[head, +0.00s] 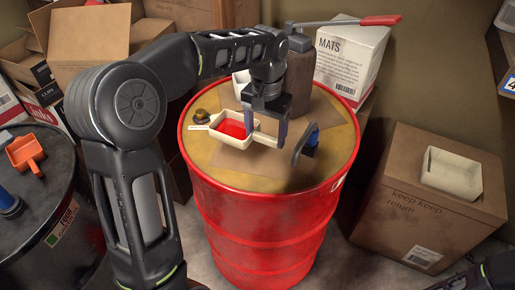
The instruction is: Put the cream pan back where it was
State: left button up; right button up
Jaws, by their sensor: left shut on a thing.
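The cream pan (220,136) has a bright red inside and a cream handle pointing right. It is over the top of the red drum (262,228), at a brown cardboard patch; I cannot tell whether it touches. My left gripper (267,122) comes down from above, shut on the pan at its handle side; the fingers hide part of the handle. A second cream pan-like tray (452,173), empty, sits on a cardboard box at the right. My right gripper is not in view; only a dark part of my arm shows at the bottom right corner.
On the red drum stand a pump (299,68) with a red-gripped lever, a brown canister (281,75), a white container (240,84), a small dark-and-orange object (201,115) and a blue-and-black clamp-like piece (305,143). An orange scoop (25,153) lies on the dark drum (48,215) at left.

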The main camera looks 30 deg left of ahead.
aim_at(265, 143)
pick_arm(q)
jog(key=shift+f, duration=1.25)
jog(key=shift+f, duration=0.1)
notch_tip(265, 143, down, 3)
jog(key=shift+f, duration=0.25)
jog(key=shift+f, duration=0.2)
jog(key=o, duration=1.9)
jog(key=shift+r, duration=0.15)
notch_tip(265, 143, up, 12)
jog(key=shift+r, duration=0.1)
